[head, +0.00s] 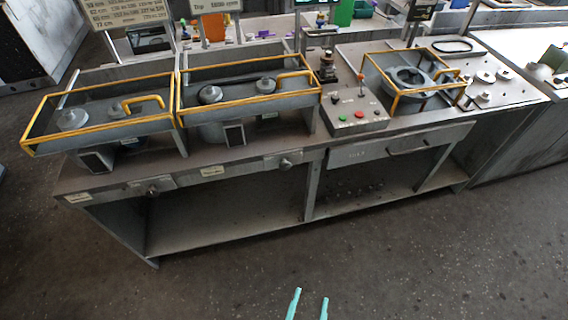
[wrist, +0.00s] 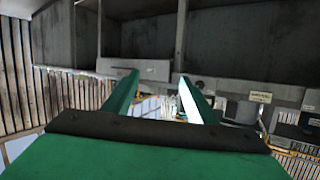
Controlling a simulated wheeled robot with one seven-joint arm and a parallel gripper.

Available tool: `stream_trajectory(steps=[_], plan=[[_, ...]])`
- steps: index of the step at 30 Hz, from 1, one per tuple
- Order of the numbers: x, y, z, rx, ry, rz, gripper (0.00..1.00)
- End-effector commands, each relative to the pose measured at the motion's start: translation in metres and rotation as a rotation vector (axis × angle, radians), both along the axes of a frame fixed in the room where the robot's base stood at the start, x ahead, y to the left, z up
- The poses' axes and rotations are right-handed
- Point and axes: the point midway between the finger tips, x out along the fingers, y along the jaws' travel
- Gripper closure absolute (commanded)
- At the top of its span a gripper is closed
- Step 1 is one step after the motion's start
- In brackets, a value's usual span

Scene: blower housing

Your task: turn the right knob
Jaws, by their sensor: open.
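The right knob (head: 286,163) is a small round knob on the bench's front rail, just left of the middle post. In the wrist view, which looks upside down, a small dark shape just beyond the right fingertip looks like this knob (wrist: 199,85). The left knob (head: 152,189) sits further left on the same rail. My gripper (head: 310,297) shows as two teal fingertips at the bottom of the head view, in front of the bench and apart from both knobs. In the wrist view my gripper (wrist: 159,76) is open, with nothing between its fingers.
The grey bench (head: 230,183) has an open lower shelf. A drawer (head: 390,148) with a handle is right of the post. Yellow-railed trays (head: 100,128) and a control box (head: 357,118) stand on top. The floor (head: 400,260) in front is clear.

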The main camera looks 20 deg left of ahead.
Motion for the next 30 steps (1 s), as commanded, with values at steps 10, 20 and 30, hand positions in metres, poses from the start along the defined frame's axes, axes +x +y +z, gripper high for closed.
stream_trajectory(steps=[10, 20, 30], plan=[[0.112, 0.037, -0.035, 0.107, -0.004, 0.140, 0.48], [0.221, 0.095, -0.007, 0.209, -0.098, 0.363, 0.48], [0.278, 0.133, 0.041, 0.262, -0.211, 0.526, 0.48]])
